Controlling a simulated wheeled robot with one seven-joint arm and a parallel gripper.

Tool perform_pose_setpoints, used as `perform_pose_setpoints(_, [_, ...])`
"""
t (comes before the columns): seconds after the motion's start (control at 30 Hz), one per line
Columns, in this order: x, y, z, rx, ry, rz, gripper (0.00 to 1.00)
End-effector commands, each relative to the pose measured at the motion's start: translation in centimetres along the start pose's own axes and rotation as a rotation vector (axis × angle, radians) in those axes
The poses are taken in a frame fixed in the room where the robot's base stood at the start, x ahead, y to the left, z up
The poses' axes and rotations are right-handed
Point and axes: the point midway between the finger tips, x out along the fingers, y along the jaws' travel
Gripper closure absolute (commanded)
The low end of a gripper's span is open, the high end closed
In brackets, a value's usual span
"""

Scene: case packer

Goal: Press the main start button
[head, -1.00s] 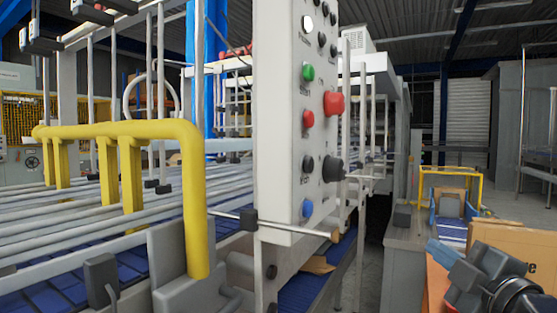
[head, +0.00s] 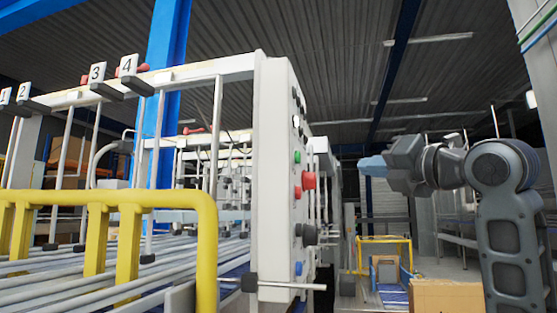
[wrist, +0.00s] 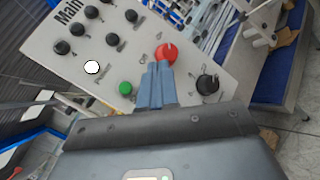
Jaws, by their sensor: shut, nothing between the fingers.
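The control panel (head: 279,180) is a tall white box in the head view, with its buttons on the right-hand face. A green button (head: 297,157) sits above a red mushroom button (head: 308,180). In the wrist view the panel is tilted, with the word "Main" at its top edge, and shows the green button (wrist: 125,88), the red button (wrist: 166,53) and a lit white lamp (wrist: 92,68). My gripper (head: 370,166) is to the right of the panel, apart from it, pointing left. Its blue fingers (wrist: 158,68) are shut and empty, and hide part of the panel between green and red.
Black knobs (wrist: 208,84) stick out from the panel, and a blue button (head: 298,268) is low on it. A yellow guard rail (head: 150,197) stands left of the panel. A cardboard box (head: 447,297) is below my arm.

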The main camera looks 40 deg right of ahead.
Motion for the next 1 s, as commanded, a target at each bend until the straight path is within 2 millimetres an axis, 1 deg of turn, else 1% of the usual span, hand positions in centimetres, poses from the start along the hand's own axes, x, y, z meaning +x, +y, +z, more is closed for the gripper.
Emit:
perform_pose_setpoints(0.07, [-0.4,0.7,1.0,-0.063,-0.003,-0.005,1.00])
perform_pose_setpoints(0.2, [-0.8,1.4,1.7,-0.125,0.001,-0.011,1.00])
perform_pose_setpoints(0.57, [-0.9,1.6,1.9,-0.141,0.002,-0.013,1.00])
perform_pose_setpoints(0.77, [-0.4,1.9,1.5,-0.139,0.003,-0.013,1.00])
perform_pose_setpoints(1.0, [1.6,3.1,-0.2,-0.138,0.005,-0.012,1.00])
